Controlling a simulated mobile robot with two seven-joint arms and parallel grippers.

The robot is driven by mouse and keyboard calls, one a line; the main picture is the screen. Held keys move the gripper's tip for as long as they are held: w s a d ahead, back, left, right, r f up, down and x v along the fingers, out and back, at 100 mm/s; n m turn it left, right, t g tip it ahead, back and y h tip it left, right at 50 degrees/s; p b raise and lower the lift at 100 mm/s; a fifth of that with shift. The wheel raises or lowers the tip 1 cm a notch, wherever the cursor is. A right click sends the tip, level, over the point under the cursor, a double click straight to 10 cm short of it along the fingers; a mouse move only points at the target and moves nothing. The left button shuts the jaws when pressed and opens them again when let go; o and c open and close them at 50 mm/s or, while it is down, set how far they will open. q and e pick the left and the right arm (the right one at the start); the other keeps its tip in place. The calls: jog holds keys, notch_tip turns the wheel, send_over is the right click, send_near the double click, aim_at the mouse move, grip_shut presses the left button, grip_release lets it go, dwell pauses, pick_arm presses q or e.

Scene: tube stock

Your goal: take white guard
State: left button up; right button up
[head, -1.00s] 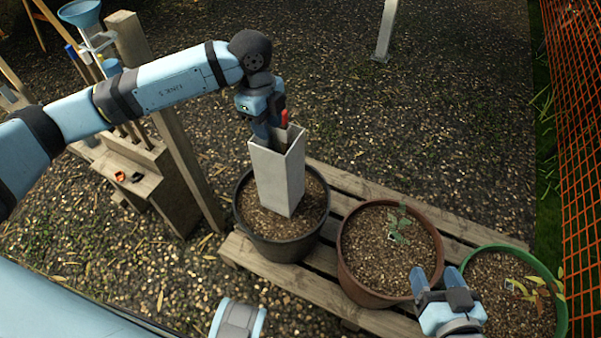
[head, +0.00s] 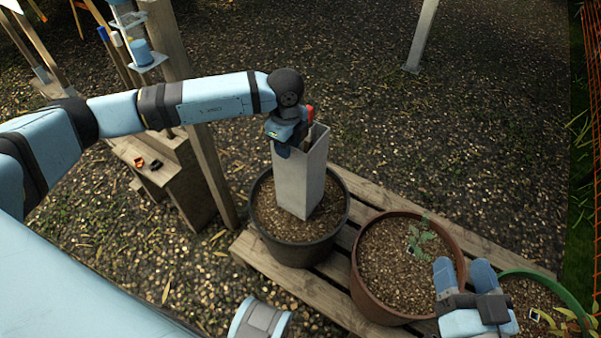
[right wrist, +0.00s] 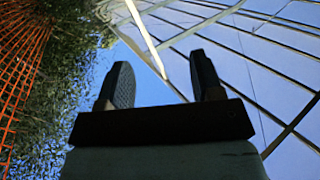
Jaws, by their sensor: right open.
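The white guard (head: 301,181) is a pale square tube. It stands nearly upright in the soil of the black pot (head: 291,251) in the head view. My left gripper (head: 287,147) is at its top left edge, with one finger showing over the outer wall. The other finger is hidden, so I cannot tell whether it grips. A red-topped thing (head: 309,114) shows at the guard's mouth. My right gripper (head: 466,277) is open and empty above the right side of the brown pot; its fingers also show in the right wrist view (right wrist: 165,85).
The brown pot (head: 360,294) holds a small green seedling (head: 417,238). A green-rimmed pot (head: 545,279) is at the right. The pots stand on a wooden pallet (head: 367,191). A wooden post (head: 205,150) and bench stand at the left. A pale post (head: 421,36) is behind.

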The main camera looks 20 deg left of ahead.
pick_arm(q)
notch_tip(320, 180, down, 2)
jog(key=shift+f, duration=0.1)
pick_arm(e)
jog(key=shift+a+r+t, duration=0.2)
jog(key=shift+r+t, duration=0.1)
jog(key=shift+r, duration=0.3)
pick_arm(q)
grip_shut()
